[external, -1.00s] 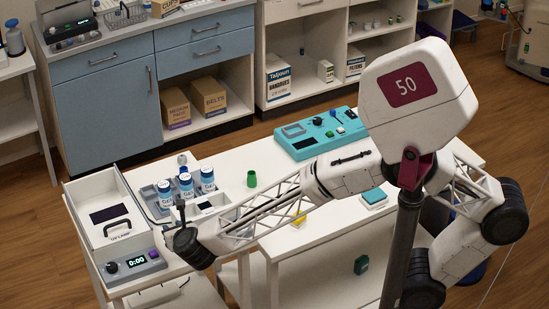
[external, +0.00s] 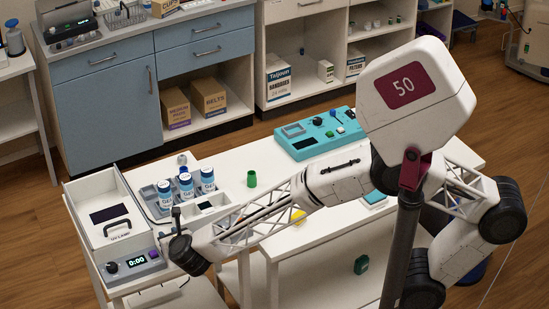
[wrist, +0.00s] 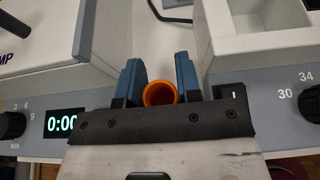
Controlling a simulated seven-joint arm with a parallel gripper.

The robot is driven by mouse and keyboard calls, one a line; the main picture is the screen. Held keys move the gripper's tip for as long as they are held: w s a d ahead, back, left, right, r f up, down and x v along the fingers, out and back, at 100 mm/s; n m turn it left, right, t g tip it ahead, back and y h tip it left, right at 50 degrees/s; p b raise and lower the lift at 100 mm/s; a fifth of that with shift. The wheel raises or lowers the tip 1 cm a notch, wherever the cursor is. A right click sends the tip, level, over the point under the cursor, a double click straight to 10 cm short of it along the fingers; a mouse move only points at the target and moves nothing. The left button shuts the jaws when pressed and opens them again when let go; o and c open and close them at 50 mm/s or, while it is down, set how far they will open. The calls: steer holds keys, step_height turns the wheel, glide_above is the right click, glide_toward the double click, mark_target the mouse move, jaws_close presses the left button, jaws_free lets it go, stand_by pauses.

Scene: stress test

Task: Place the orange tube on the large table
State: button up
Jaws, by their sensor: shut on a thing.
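In the wrist view, the orange tube (wrist: 160,93) is held between the blue fingers of my gripper (wrist: 159,82), with its round open end facing the camera. The gripper is shut on it, above the gap between two white boxes with grey control panels. In the external view my wrist hangs at the lower left, near the timer panel; the tube is hidden there and the fingers are not clear. The large white table (external: 325,218) stands in the middle, to the right of my gripper.
A white UV lamp box (external: 92,236) with a timer panel (external: 135,262) is close to my gripper. Blue-labelled bottles (external: 186,186), a green cup (external: 252,179) and a teal device (external: 318,133) stand on the tables. The large table's near side has bare room.

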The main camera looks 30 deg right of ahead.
steer(key=shift+f, duration=0.2)
steer(key=shift+f, duration=0.2)
steer(key=o, duration=0.9)
steer(key=shift+r, duration=0.15)
steer(key=shift+s+r, duration=0.25)
steer(key=shift+s, duration=0.15)
steer(key=v, duration=1.1)
